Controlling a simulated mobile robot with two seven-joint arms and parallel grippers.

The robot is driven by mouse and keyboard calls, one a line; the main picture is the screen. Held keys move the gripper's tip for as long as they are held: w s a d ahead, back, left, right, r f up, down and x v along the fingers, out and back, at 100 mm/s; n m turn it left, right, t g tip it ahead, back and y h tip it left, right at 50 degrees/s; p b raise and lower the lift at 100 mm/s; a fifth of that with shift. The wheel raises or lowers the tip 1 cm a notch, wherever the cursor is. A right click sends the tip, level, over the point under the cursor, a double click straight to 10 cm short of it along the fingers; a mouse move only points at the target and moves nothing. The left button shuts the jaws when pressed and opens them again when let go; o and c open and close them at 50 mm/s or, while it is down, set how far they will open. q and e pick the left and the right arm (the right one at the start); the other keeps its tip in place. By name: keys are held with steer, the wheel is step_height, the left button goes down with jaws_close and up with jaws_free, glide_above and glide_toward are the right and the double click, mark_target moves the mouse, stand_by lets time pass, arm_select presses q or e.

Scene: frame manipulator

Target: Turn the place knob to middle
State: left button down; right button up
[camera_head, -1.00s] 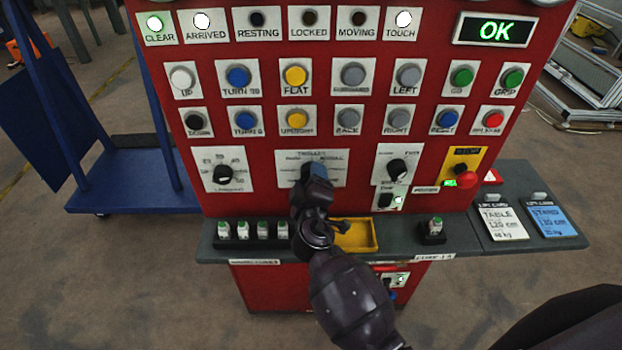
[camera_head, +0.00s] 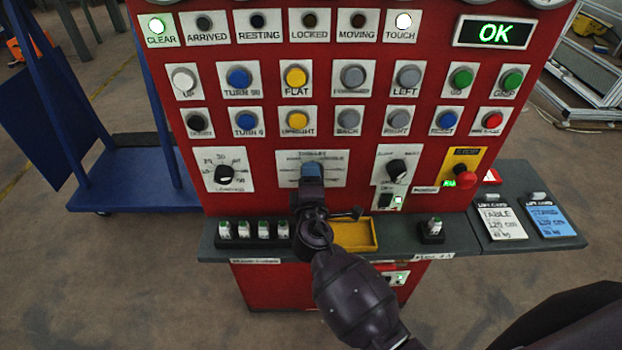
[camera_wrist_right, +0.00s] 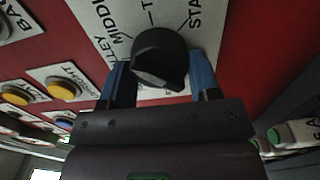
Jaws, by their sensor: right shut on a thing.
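The place knob is a black knob (camera_wrist_right: 160,52) on a white plate with words around it, among them MIDDLE and part of TROLLEY in the right wrist view. In the head view the plate (camera_head: 337,171) is in the middle of the red panel, and my gripper hides the knob. My right gripper (camera_head: 312,171) is shut on the knob, with one blue finger on each side of it in the right wrist view (camera_wrist_right: 161,75). I cannot tell which word the knob points at. My left gripper is not in view.
A knob (camera_head: 224,174) sits left of the plate and another (camera_head: 397,169) right of it. Below is a grey shelf (camera_head: 400,242) with a yellow tray (camera_head: 372,234) and several small labelled pieces. Rows of buttons are above.

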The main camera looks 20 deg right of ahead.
stand_by(0.3)
steer(key=o, duration=0.9)
steer(key=shift+b+v, duration=0.9)
steer(key=shift+v, duration=4.5)
